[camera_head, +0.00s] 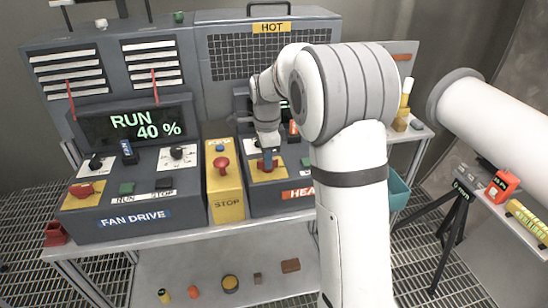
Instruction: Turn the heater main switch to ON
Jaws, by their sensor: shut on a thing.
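The heater unit (294,210) is the dark console on the bench, with a red label partly hidden by my arm and reading "HEA". Its main switch (264,165) is a red handle on a yellow plate near the console's left front. My gripper (267,158) points down over this switch and is shut on it. The jaws cover most of the handle, so I cannot tell which way it points. My white arm hides the right part of the heater panel and most of its display.
The yellow stop box (226,197) with a red button (221,164) stands close to the left of my gripper. The fan drive console (130,195), whose display (140,125) reads "RUN 40 %", is farther left. A teal bin (399,190) is right of my arm.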

